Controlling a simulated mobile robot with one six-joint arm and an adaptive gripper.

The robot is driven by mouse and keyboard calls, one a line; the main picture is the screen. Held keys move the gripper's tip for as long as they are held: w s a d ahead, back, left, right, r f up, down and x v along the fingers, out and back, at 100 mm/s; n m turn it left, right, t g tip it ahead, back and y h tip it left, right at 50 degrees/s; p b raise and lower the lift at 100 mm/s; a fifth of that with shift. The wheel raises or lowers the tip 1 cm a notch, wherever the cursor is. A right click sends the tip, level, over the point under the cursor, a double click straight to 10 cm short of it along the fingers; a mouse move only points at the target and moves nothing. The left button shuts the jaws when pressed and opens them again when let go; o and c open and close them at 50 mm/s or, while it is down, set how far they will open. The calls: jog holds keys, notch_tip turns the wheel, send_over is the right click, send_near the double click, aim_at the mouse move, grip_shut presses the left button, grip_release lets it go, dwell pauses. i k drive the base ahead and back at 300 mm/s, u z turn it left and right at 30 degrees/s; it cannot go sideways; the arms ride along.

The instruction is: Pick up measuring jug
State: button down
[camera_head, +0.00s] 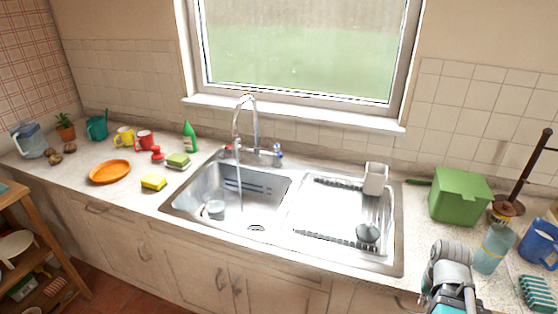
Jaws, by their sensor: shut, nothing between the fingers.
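A clear, bluish jug with a handle (30,141) stands upright at the far left end of the counter and looks like a measuring jug. A solid blue jug or mug (540,243) stands at the right edge of the view, partly cut off. I cannot read markings on either. A grey and teal part of my arm shows at the bottom right, near a pale blue bottle or tumbler (493,248). My gripper's fingers cannot be made out in this view. Neither jug is held by anything visible.
The double sink (290,217) has a running tap (246,125). A potted plant (65,127), mugs, an orange plate (110,172), sponges and a green bottle (189,137) stand left. A green box (459,197) and plunger-like item (508,209) stand right. A wooden shelf (50,254) is lower left.

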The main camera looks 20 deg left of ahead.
aim_at(214, 200)
jog(key=u, duration=1.6)
